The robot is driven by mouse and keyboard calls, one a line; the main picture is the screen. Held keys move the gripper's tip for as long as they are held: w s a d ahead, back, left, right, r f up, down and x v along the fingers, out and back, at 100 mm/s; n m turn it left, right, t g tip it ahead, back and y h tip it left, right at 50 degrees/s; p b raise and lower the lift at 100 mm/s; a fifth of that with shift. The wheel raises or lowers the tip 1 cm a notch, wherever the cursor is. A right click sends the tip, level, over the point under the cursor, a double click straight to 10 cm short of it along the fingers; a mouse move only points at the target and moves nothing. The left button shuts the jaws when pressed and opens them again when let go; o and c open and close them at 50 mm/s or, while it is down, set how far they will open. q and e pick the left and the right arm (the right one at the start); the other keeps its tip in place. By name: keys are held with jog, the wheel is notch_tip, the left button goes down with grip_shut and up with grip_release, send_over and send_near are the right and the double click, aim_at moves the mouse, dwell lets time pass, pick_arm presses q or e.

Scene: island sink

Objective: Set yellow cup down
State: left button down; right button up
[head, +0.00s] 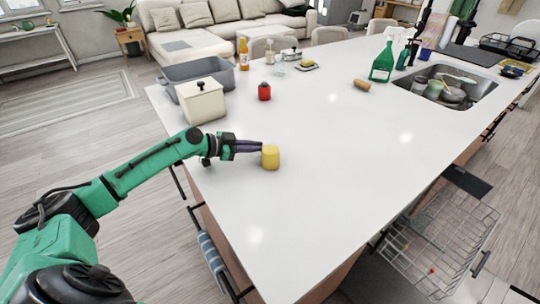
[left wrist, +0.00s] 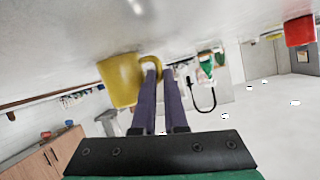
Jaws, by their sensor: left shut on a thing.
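The yellow cup (head: 270,157) is at the near left part of the white island counter (head: 330,180), and it looks upright at or very near the surface. My left gripper (head: 259,147) reaches in from the left and is shut on the cup. In the left wrist view, which looks upside down, the yellow cup (left wrist: 121,80) shows its handle (left wrist: 151,63) between the two purple fingers (left wrist: 157,75). I cannot tell whether the cup's base touches the counter. My right gripper is not in view.
A red cup-like object (head: 264,91) and a cream canister (head: 201,101) stand behind the cup. A grey bin (head: 184,73) is at the back left. A green spray bottle (head: 382,62) and a sink (head: 473,81) are farther right. The counter right of the cup is clear.

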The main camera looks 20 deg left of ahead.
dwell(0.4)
pick_arm(q)
notch_tip(320, 180, up, 20)
jog(key=b, duration=0.2)
